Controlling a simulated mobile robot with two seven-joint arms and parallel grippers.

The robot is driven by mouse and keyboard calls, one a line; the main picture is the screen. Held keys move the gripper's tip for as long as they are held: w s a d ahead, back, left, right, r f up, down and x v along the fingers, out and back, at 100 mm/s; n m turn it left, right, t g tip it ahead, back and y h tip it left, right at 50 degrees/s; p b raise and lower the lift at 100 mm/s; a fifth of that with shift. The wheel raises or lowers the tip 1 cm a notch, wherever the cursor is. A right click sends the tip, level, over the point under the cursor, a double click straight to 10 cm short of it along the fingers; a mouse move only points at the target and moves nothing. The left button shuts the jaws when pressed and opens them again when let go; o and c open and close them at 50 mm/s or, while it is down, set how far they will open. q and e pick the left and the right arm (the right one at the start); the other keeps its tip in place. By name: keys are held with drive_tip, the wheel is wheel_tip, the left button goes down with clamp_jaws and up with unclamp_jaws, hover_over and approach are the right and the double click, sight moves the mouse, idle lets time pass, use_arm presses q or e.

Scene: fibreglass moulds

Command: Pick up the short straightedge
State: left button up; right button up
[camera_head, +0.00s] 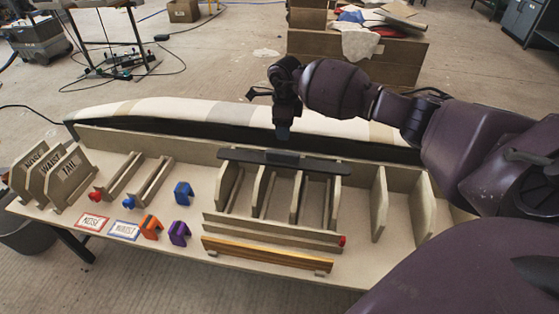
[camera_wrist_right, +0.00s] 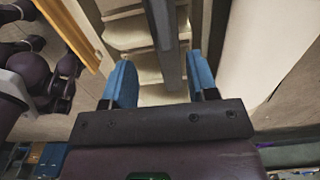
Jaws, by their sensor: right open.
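A dark grey straightedge (camera_head: 315,165) lies across the tops of the upright wooden dividers in the middle of the bench. In the right wrist view the dark straightedge (camera_wrist_right: 163,35) runs lengthwise between my fingers. My right gripper (camera_head: 283,132) points down just above and behind the middle of this bar. In the wrist view its blue fingers (camera_wrist_right: 162,78) are apart, one on each side of the bar, with gaps. I cannot tell how high they are above it. A wooden straightedge (camera_head: 265,252) lies along the front edge. My left gripper is not in view.
The wooden dividers (camera_head: 380,203) stand upright. A long pale mould (camera_head: 190,110) lies behind the bench. Label plates (camera_head: 65,172) stand at the left. Blue (camera_head: 183,192), orange (camera_head: 151,227) and purple (camera_head: 179,232) clips and two cards (camera_head: 91,223) lie left of the dividers.

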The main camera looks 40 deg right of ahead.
sight(282, 152)
drive_tip(key=shift+f, duration=0.45)
wheel_tip(282, 152, down, 5)
drive_tip(key=shift+a+r+b, duration=0.15)
drive_tip(key=shift+r+b, duration=0.05)
drive_tip(key=shift+b, duration=0.35)
drive_tip(key=shift+w+f, duration=0.1)
drive_tip(key=shift+f, duration=0.55)
wheel_tip(282, 152, down, 4)
drive_tip(key=shift+w+r+b, duration=0.15)
drive_tip(key=shift+b, duration=0.5)
drive_tip(key=shift+f, duration=0.3)
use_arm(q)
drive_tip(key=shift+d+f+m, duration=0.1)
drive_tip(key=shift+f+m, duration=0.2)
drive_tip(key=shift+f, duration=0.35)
use_arm(e)
drive_tip(key=shift+r, duration=0.15)
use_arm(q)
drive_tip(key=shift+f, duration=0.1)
use_arm(e)
drive_tip(key=shift+w, duration=0.1)
clamp_jaws()
